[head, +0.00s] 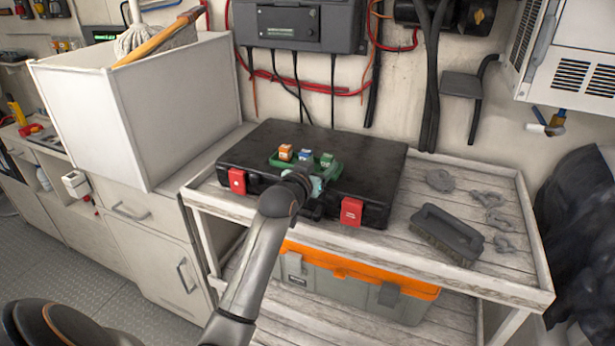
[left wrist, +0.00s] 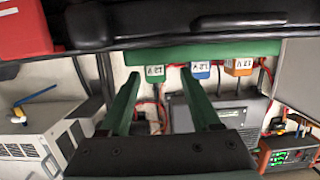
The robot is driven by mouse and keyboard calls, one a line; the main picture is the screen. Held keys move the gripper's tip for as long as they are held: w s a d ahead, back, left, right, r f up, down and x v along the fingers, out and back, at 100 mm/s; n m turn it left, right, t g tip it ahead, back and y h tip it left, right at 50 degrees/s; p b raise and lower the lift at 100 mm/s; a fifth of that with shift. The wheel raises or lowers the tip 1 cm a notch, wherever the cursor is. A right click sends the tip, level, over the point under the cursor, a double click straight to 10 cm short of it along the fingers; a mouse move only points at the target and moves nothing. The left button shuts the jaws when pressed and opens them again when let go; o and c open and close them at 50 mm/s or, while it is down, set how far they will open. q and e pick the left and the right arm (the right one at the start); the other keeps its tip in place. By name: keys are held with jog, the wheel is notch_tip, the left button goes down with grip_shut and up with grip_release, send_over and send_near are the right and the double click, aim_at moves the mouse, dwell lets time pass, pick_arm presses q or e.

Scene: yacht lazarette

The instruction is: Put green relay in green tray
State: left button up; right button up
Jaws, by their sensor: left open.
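A small green tray (head: 275,163) lies on top of a black case. The orange relay (head: 285,152), blue relay (head: 305,155) and green relay (head: 326,160) stand in a row at it, green at the right. My left gripper (head: 316,184) is at the tray's near right side, partly hidden by its own wrist. In the left wrist view, the open green fingers (left wrist: 158,78) point at the tray's edge (left wrist: 200,53). The green relay (left wrist: 156,73), labelled 12V, appears between the fingertips; contact cannot be told. The blue relay (left wrist: 200,72) is just right of one fingertip. My right gripper is out of view.
The black case (head: 375,160) with red latches sits on a wooden shelf unit (head: 480,275). A brush (head: 447,233) and grey pieces lie to its right. A white bin (head: 140,110) stands at left. An orange-lidded toolbox (head: 350,290) is below. Cables hang behind.

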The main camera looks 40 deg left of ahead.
pick_arm(q)
jog(key=v, duration=0.9)
jog(key=shift+s, duration=0.25)
jog(key=shift+r, duration=0.1)
